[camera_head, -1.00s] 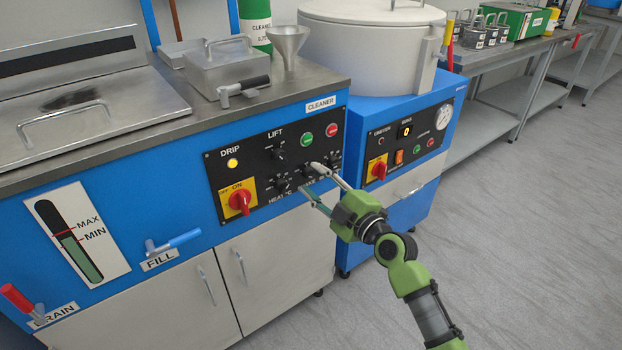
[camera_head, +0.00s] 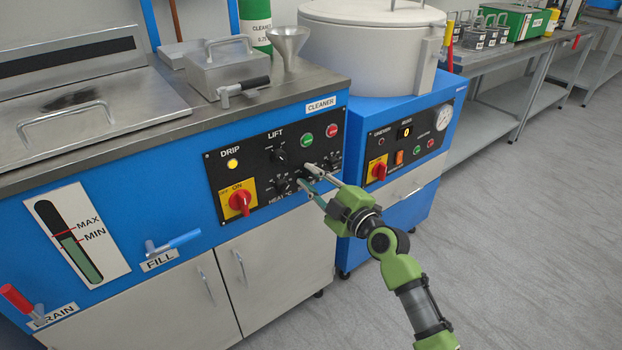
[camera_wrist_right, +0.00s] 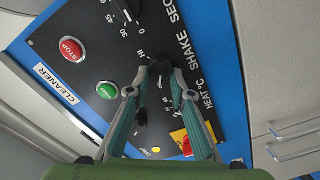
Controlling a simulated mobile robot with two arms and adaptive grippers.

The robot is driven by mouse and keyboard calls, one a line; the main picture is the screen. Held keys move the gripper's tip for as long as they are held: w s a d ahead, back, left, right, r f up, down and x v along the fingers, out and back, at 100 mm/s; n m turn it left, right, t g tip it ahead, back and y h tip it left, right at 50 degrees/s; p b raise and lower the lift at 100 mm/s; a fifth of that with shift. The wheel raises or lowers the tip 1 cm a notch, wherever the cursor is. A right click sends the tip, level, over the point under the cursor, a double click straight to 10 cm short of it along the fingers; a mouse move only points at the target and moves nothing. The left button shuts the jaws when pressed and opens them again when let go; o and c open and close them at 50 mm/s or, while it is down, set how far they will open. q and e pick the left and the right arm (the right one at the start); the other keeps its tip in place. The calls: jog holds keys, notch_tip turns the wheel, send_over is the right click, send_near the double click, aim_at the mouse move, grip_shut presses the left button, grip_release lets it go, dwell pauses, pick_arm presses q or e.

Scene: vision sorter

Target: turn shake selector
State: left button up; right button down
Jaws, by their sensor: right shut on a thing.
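The shake selector (camera_head: 312,173) is a small black knob in the lower row of the black control panel (camera_head: 262,165). It sits between the heat knob (camera_head: 282,186) and the seconds knob (camera_wrist_right: 121,9). My right gripper (camera_head: 306,175) has its two fingers shut on the selector from the front. In the right wrist view my right gripper (camera_wrist_right: 165,72) covers most of the knob, beside the HI mark and the SHAKE label. Its pointer direction is hidden. My left gripper is not in view.
A green button (camera_head: 306,140) and a red stop button (camera_head: 331,130) lie above the selector. The lift knob (camera_head: 279,156) and a red rotary switch (camera_head: 240,201) are to the left. A second blue machine (camera_head: 420,115) stands to the right. The floor in front is clear.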

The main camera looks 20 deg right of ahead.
jog(key=m, duration=0.5)
jog(key=shift+w+d+r+p, duration=0.1)
jog(key=shift+d+r+p, duration=0.1)
jog(key=shift+p, duration=0.15)
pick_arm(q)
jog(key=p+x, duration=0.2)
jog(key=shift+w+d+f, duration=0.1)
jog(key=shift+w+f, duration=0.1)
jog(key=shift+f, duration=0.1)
pick_arm(e)
jog(key=m, duration=0.6)
jog(key=d+m, duration=0.1)
jog(key=m, duration=1.1)
jog(key=shift+w+d+f+m, duration=0.25)
jog(key=shift+d+f+m, duration=0.05)
jog(key=shift+d, duration=0.05)
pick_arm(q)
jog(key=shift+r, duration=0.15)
pick_arm(e)
jog(key=c, duration=1.8)
grip_release()
